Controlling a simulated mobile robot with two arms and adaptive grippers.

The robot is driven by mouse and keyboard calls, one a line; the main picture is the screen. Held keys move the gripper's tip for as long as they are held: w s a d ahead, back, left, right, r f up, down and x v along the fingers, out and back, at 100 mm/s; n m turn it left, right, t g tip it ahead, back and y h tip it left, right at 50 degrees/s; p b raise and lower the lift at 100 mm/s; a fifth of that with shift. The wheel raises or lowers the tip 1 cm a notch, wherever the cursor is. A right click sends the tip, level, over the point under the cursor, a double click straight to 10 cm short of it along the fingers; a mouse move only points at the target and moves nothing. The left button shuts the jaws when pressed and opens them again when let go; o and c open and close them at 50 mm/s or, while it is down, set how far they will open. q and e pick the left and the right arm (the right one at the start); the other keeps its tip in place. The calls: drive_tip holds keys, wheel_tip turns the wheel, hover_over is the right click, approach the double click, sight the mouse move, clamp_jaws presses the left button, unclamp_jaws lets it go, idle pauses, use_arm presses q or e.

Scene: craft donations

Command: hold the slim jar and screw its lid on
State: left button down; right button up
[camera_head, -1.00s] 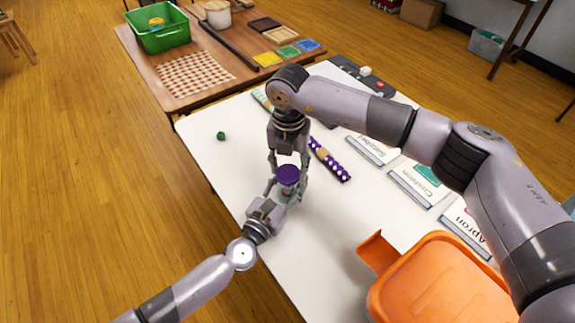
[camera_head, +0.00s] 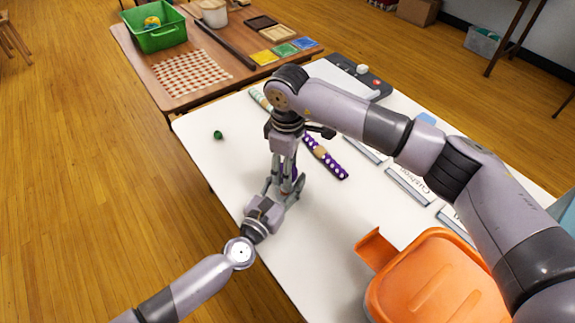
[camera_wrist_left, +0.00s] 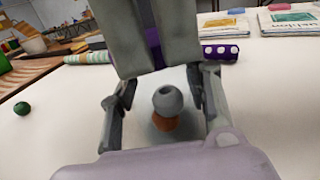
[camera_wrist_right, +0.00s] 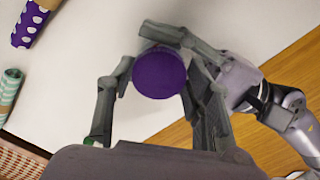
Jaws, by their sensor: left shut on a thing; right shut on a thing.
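The slim jar (camera_wrist_left: 166,112) looks clear, with a grey ball and something orange-brown showing in it, in the left wrist view. My left gripper (camera_wrist_left: 158,100) is shut on the jar from the sides, low down. The round purple lid (camera_wrist_right: 159,73) is directly above the jar, between the fingers of my right gripper (camera_wrist_right: 160,66), which is shut on it from above. In the head view my right gripper (camera_head: 287,172) hides most of the lid, and the jar is largely hidden. I cannot tell how the lid sits on the jar's rim.
Purple spotted roll (camera_head: 325,158) lies just behind the grippers. A small green thing (camera_head: 218,134) lies at left on the white table (camera_head: 225,165). An orange bin (camera_head: 440,285) stands at front right. Labelled cards (camera_head: 407,186) lie at right, partly behind my right arm.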

drive_tip(key=o, duration=0.8)
drive_tip(key=shift+c, duration=0.2)
drive_tip(key=shift+r, duration=2.3)
drive_tip(key=shift+c, duration=0.4)
